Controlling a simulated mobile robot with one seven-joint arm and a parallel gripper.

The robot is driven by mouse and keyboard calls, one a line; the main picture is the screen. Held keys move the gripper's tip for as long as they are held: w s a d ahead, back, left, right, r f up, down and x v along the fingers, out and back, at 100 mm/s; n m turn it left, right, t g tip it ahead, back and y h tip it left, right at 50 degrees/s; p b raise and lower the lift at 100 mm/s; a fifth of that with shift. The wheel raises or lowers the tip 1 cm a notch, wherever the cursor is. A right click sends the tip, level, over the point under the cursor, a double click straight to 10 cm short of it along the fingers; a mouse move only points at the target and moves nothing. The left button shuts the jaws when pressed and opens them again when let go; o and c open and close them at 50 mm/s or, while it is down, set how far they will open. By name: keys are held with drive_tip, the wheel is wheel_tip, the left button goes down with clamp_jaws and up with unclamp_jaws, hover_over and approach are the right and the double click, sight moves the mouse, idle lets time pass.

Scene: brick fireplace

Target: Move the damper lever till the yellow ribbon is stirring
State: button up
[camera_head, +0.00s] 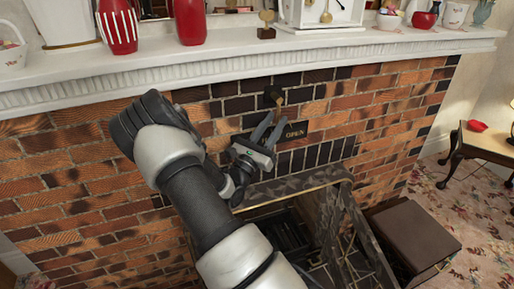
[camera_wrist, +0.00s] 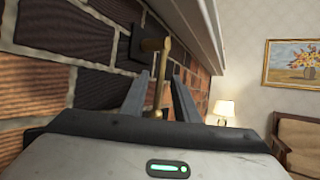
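The damper lever (camera_head: 273,96) is a short brass-coloured rod on a dark mount on the brick face, below the mantel. In the wrist view the lever (camera_wrist: 160,75) hangs down between the two fingers, with a gap on each side. My gripper (camera_head: 274,119) is open, just below the lever's mount in the head view; its fingers also show in the wrist view (camera_wrist: 162,78). I cannot tell how deep the lever sits between them. A dark plate reading OPEN (camera_head: 296,130) is right of my gripper. I see no yellow ribbon.
The white mantel shelf (camera_head: 250,60) juts out above, carrying red vases and a white clock-like box. The firebox with a metal screen (camera_head: 345,235) is below, and a brown box (camera_head: 412,238) stands right of it. A side table (camera_head: 490,143) is at far right.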

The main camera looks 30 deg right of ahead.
drive_tip(key=v, duration=1.5)
drive_tip(key=shift+r, duration=0.1)
